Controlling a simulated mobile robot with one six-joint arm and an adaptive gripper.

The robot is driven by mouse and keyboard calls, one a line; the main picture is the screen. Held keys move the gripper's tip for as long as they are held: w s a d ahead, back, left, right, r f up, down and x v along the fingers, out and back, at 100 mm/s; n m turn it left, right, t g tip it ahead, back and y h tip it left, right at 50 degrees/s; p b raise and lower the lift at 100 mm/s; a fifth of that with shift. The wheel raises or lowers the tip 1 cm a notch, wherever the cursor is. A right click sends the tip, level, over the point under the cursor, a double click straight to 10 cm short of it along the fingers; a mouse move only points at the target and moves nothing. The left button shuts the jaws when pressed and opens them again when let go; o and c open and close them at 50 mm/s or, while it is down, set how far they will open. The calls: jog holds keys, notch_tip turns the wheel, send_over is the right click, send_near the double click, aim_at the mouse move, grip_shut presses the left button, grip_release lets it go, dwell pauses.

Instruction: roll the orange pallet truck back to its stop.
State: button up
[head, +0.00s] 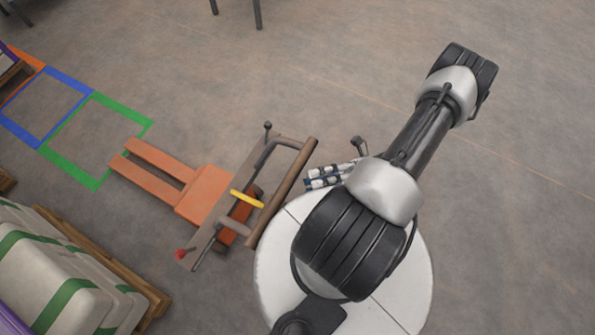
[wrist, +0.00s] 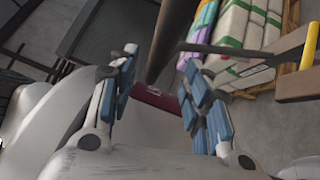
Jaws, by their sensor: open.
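The orange pallet truck (head: 205,192) stands left of my base in the head view, its two forks pointing up-left to the green floor outline. Its upright frame carries a brown push bar (head: 283,190) on the side facing me. My gripper (head: 311,177) is open and empty just right of the bar, with a small gap showing. In the wrist view the dark bar (wrist: 174,38) appears between the spread fingertips of my gripper (wrist: 158,60); how deep it lies is unclear. A yellow piece (head: 247,199) sits on the frame. I cannot make out the stop.
White sacks with green bands (head: 60,285) lie on a wooden pallet (head: 155,300) at lower left. Green (head: 145,125) and blue (head: 62,75) outlines mark the floor beyond the forks. Dark legs (head: 257,14) show at the top. The floor right of my arm is clear.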

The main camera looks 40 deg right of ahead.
jog(key=shift+v, duration=1.65)
